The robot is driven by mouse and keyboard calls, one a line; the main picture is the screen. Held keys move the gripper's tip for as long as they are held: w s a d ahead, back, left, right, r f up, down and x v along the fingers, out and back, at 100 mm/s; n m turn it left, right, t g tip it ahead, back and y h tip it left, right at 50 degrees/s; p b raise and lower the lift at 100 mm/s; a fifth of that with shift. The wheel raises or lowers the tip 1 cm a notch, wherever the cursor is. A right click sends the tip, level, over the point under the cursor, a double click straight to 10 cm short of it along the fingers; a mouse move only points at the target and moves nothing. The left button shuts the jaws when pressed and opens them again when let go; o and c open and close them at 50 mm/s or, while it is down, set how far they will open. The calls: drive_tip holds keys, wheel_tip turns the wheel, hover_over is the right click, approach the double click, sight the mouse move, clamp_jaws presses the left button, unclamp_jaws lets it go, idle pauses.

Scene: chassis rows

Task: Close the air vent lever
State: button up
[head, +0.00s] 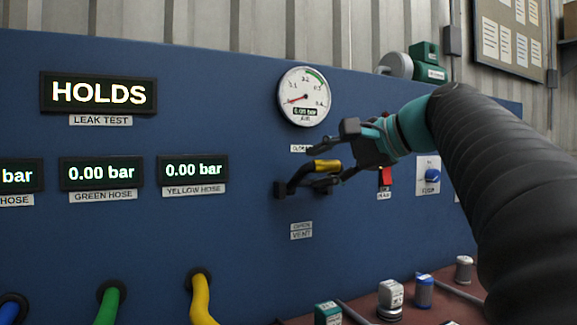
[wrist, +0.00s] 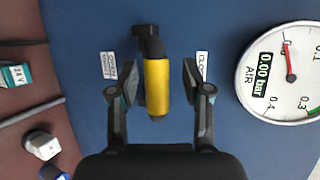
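The air vent lever (head: 326,166) has a yellow grip and a black arm on a black pivot at the blue panel. In the head view it points right and slightly up, between the closed label (head: 300,149) above and the open label (head: 301,231) below. My gripper (head: 334,157) is open, with one finger above the grip and one below. In the wrist view the yellow grip (wrist: 156,86) lies between the open fingers (wrist: 160,82), nearer the left finger. A gap shows on the right; contact on the left cannot be told.
A round air gauge (head: 304,97) reading 0.00 bar sits above the lever. A red switch (head: 386,177) and a blue knob (head: 432,175) are to the right, near my arm. The leak test display (head: 98,93) reads HOLDS. Several small parts stand on the reddish bench (head: 425,312) below.

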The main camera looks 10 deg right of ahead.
drive_tip(key=shift+d, duration=0.15)
drive_tip(key=v, duration=1.2)
drive_tip(key=shift+a, duration=0.2)
